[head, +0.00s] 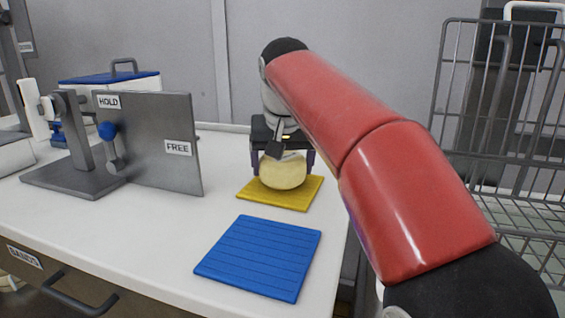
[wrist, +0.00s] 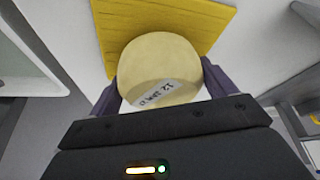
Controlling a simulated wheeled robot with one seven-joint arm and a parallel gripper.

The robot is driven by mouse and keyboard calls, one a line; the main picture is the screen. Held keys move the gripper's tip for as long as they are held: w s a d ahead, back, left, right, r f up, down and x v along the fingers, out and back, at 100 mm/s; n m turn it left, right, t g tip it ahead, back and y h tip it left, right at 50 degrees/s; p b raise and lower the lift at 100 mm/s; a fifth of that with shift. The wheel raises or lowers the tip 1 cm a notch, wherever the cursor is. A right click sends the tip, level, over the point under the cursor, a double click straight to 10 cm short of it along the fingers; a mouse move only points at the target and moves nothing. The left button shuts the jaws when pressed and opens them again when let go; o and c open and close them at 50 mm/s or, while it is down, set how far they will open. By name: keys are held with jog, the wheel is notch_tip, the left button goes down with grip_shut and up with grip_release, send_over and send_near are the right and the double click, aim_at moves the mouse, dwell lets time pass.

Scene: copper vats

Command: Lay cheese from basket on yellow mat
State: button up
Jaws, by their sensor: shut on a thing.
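The cheese (head: 283,172) is a pale yellow round block. It shows in the wrist view (wrist: 160,62) with a printed label on its face. My gripper (head: 283,168) is shut on it, with one purple finger on each side. The cheese is at the yellow mat (head: 262,196), over its back part in the head view. Whether it touches the mat or hangs just above it I cannot tell. In the wrist view the ridged yellow mat (wrist: 215,18) lies behind the cheese. No basket on the table can be made out clearly.
A blue mat (head: 260,257) lies in front of the yellow one. A grey metal panel (head: 150,142) with HOLD and FREE labels stands at left. A blue-lidded box (head: 110,80) is behind it. A wire cart (head: 490,110) stands at right, beyond the table edge.

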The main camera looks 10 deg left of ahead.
jog(key=shift+f, duration=0.35)
dwell(0.3)
jog(key=o, duration=1.1)
jog(key=shift+o, duration=0.2)
notch_tip(320, 180, up, 3)
jog(key=shift+f+p, duration=0.1)
jog(key=shift+p, duration=1)
jog(key=shift+r, duration=2.1)
